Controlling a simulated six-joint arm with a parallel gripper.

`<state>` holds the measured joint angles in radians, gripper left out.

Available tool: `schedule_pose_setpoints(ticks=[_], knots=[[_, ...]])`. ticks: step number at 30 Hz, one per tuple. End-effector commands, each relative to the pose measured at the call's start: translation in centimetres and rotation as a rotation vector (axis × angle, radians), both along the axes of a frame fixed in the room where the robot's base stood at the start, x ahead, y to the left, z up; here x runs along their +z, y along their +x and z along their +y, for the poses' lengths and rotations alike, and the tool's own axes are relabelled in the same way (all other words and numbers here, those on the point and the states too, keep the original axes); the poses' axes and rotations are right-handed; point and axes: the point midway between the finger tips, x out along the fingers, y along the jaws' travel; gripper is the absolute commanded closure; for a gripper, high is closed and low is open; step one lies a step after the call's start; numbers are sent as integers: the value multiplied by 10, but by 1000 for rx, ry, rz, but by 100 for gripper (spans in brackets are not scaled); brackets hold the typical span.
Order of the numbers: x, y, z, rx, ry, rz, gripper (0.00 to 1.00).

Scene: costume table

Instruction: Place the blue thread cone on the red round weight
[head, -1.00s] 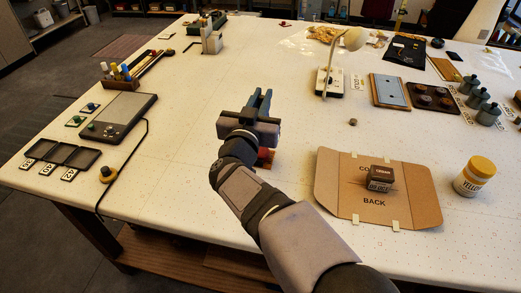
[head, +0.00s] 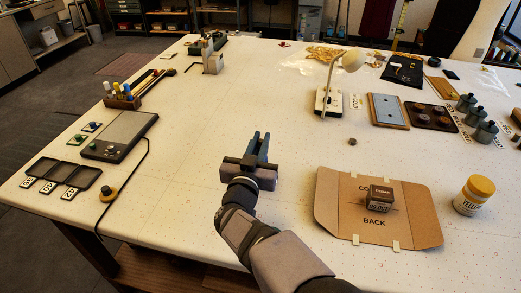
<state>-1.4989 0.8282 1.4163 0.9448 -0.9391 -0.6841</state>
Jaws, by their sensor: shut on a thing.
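My gripper (head: 257,143) is over the front middle of the table, its dark fingers pointing away from me. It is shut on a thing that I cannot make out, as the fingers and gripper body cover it. I cannot pick out the blue thread cone anywhere in the head view. The red round weight does not show either; the area under and behind the gripper is hidden by it.
A cardboard folder (head: 335,215) with a small dark box (head: 380,198) lies to the right, beside a yellow-lidded jar (head: 474,195). A lamp (head: 328,100) stands behind. A tablet (head: 120,135) and black tray (head: 63,173) lie left. The table between is clear.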

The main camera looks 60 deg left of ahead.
Motion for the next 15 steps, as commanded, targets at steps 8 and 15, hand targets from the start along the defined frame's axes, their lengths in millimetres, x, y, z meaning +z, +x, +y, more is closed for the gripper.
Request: schedule_pose_setpoints(ticks=[8,15], knots=[[-30,0,0,0,-2,-1,100],[-31,0,0,0,-1,-1,100]])
